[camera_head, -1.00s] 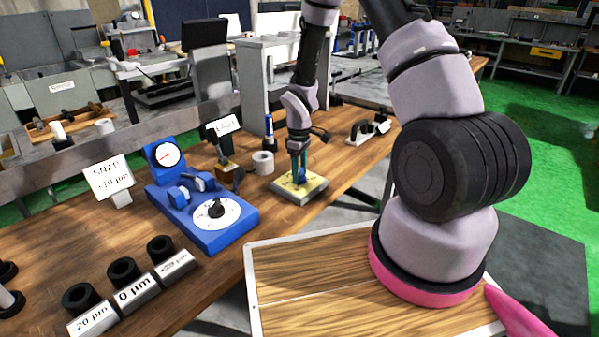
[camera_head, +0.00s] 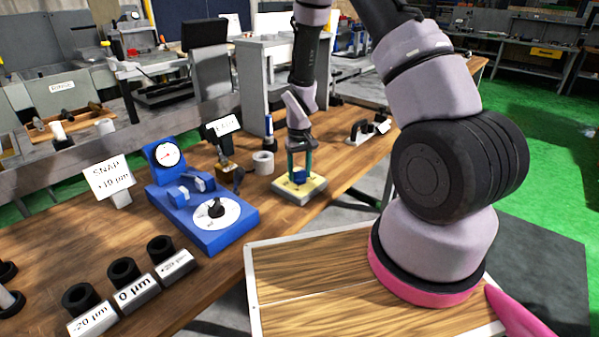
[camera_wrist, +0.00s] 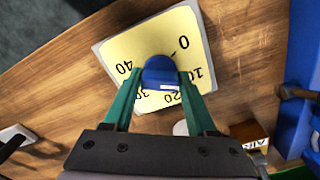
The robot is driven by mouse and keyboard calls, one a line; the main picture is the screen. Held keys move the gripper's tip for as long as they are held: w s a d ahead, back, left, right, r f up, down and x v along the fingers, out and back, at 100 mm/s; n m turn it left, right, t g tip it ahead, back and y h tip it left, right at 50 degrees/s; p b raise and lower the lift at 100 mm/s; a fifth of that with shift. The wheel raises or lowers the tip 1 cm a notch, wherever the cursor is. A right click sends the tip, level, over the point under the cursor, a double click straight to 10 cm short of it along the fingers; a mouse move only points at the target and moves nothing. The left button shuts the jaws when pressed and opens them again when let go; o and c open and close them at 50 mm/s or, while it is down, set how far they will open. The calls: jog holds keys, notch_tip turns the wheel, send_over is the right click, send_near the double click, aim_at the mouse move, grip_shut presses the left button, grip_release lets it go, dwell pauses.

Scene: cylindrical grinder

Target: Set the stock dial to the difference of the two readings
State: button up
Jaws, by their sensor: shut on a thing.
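The stock dial (camera_head: 313,187) is a square yellow plate on the bench with a blue knob (camera_head: 300,176). In the wrist view the dial (camera_wrist: 112,48) carries the numbers 0, 10, 20, 30 and 40. The blue knob (camera_wrist: 160,70) has a white mark on its side toward 20 and 30. My gripper (camera_head: 301,172) points down at the dial. In the wrist view its teal fingers (camera_wrist: 161,78) are on both sides of the knob, shut on it. A sign (camera_head: 108,178) reads SNAP and +10 µm. Another sign (camera_head: 223,126) is too small to read.
A blue fixture (camera_head: 215,240) with a round gauge (camera_head: 168,155) and a white dial (camera_head: 217,212) stands left of the yellow dial. Black rings with µm labels (camera_head: 132,292) are at front left. A grey ring (camera_head: 263,163) stands close by. Bare bench (camera_head: 255,195) lies between.

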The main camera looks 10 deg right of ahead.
aim_at(300, 170)
dwell(0.3)
jog(key=o, duration=1.3)
jog(key=shift+r, duration=0.1)
notch_tip(300, 170, up, 11)
jog(key=shift+f, duration=0.15)
